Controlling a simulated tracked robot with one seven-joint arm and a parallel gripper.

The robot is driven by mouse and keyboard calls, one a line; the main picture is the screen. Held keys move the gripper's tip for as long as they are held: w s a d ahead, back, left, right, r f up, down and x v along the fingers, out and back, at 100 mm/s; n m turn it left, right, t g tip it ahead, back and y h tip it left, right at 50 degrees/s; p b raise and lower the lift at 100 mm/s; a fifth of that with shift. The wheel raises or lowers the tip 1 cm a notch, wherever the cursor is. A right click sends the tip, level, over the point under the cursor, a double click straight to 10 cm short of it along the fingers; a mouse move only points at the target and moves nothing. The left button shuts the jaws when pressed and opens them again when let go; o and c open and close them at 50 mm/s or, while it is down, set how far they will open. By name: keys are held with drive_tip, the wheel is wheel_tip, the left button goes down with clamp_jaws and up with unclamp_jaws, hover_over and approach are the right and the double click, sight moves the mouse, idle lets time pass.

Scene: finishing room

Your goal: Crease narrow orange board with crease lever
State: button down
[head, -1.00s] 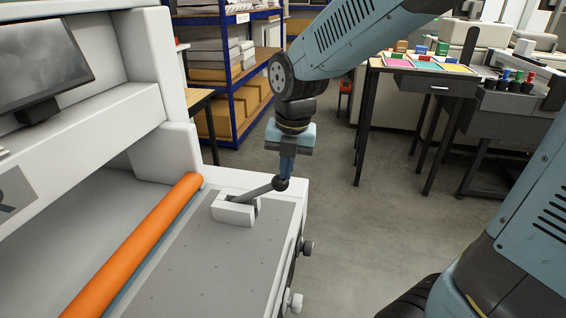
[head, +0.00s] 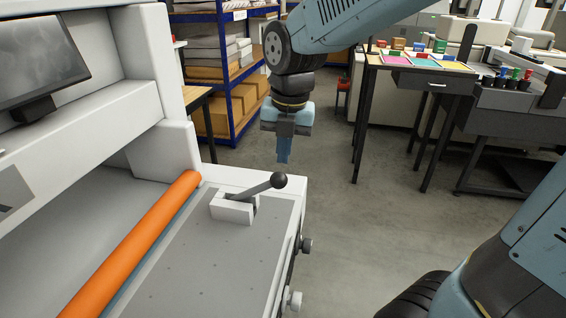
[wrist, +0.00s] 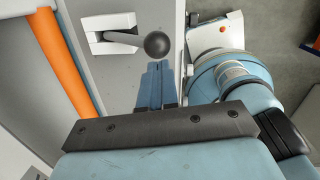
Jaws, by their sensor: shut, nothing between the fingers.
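The crease lever (head: 258,190) is a grey rod with a dark ball knob (head: 279,180), set in a white block (head: 233,208) on the machine bed. It slants up to the right. In the wrist view, the fingers (wrist: 157,68) lie just below the knob (wrist: 156,44). A long orange bar (head: 135,242), rounded like a roller, runs along the bed; it also shows in the wrist view (wrist: 64,60). I cannot make out a separate flat orange board.
The grey bed (head: 215,265) is bare beside the orange bar. Round knobs (head: 294,298) stick out from its right side. A monitor (head: 40,65) sits at upper left. Shelving (head: 228,90) and a table (head: 420,68) stand behind. Open floor lies to the right.

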drive_tip(key=s+d+r, duration=0.2)
drive_tip(key=d+r, duration=0.4)
drive_tip(key=shift+s+d, duration=0.3)
drive_tip(key=s+d+m+t, duration=0.2)
drive_tip(key=d+m, duration=0.4)
drive_tip(key=m, duration=1.1)
drive_tip(key=s+d+m+t, duration=0.2)
drive_tip(key=s+d+m, duration=0.2)
drive_tip(key=m, duration=1.3)
drive_tip(key=d, duration=0.2)
drive_tip(key=shift+s+d+h, duration=0.3)
drive_tip(key=shift+s+h, duration=0.05)
drive_tip(key=shift+h, duration=0.05)
